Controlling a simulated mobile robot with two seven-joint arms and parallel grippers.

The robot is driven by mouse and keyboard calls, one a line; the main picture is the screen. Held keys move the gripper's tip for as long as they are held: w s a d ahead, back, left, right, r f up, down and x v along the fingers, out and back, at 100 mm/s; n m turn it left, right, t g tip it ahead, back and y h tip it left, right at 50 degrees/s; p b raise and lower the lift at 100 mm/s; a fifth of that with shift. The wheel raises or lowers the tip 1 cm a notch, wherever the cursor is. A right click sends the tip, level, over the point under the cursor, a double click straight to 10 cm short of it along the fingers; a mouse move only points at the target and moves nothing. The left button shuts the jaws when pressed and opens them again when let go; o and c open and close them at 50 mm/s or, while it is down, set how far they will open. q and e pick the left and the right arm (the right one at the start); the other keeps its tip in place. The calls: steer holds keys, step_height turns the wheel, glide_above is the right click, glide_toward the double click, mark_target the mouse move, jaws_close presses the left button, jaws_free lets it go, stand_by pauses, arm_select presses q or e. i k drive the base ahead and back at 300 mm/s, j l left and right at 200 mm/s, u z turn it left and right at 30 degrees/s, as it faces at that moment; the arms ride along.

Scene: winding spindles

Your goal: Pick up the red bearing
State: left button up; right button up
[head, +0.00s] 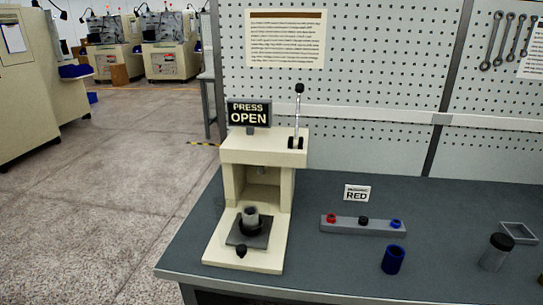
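A small red bearing (331,218) sits at the left end of a grey holder block (347,225) on the workbench. A black bearing (363,221) sits in the middle of the same block and a blue one (395,224) at its right end. A small sign reading RED (357,193) stands behind the block. Neither of my grippers shows in the head view.
A cream press (265,200) with a PRESS OPEN sign (249,113) stands on the bench (330,272) at left. A dark blue cylinder (393,260), a grey cylinder with a dark top (495,252) and a shallow square tray (503,233) are at right. A pegboard wall is behind.

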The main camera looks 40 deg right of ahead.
mark_target(331, 218)
steer(key=k+l+z, duration=0.1)
steer(key=z, duration=1.55)
steer(key=j, duration=0.4)
steer(key=i+j, duration=0.1)
steer(key=j, duration=0.3)
steer(key=i+z, duration=0.05)
